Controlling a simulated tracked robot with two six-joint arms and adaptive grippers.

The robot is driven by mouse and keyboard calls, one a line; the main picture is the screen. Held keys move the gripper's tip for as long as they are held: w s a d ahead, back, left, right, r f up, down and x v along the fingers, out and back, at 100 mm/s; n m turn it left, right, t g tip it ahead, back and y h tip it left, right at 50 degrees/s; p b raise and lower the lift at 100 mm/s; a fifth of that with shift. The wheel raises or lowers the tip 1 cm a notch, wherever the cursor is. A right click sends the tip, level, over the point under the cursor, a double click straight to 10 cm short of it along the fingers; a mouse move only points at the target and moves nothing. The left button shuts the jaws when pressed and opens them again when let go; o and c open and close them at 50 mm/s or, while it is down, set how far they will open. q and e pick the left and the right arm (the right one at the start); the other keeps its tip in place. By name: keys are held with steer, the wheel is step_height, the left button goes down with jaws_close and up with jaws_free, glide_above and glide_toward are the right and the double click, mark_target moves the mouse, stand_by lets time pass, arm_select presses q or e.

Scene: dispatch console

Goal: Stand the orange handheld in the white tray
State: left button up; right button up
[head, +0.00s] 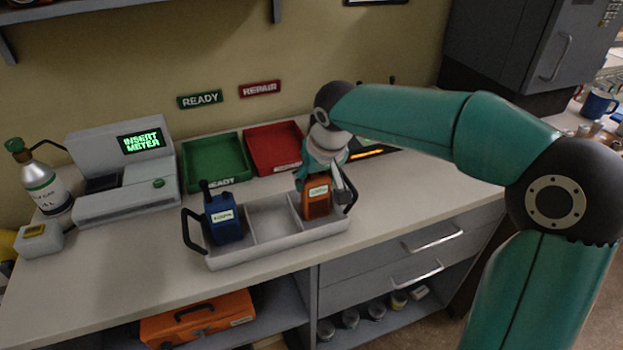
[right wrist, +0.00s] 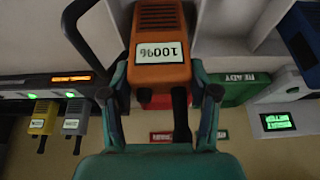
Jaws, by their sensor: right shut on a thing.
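The orange handheld (head: 317,199) is upright at the right compartment of the white tray (head: 285,254). It also shows in the right wrist view (right wrist: 160,75), with a label reading 100%. My right gripper (head: 327,180) is shut on it from above, one finger on each side; the fingers also show in the right wrist view (right wrist: 160,95). I cannot tell whether its base touches the tray floor. A blue handheld (head: 222,222) stands in the left compartment. The middle compartment is empty. My left gripper is not in view.
A green READY tray (head: 213,181) and a red tray (head: 274,167) lie behind the white tray. A meter machine (head: 125,190) and a gas bottle (head: 45,187) stand left. A dock with yellow (right wrist: 42,120) and grey (right wrist: 75,120) handhelds is near. Counter right of the tray is clear.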

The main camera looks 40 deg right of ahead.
steer(key=o, duration=1.4)
steer(key=shift+r, duration=0.15)
steer(key=v, duration=1.1)
steer(key=shift+s+r+p, duration=0.25)
steer(key=shift+r+p, duration=0.05)
steer(key=shift+r, duration=0.05)
steer(key=shift+a, duration=0.1)
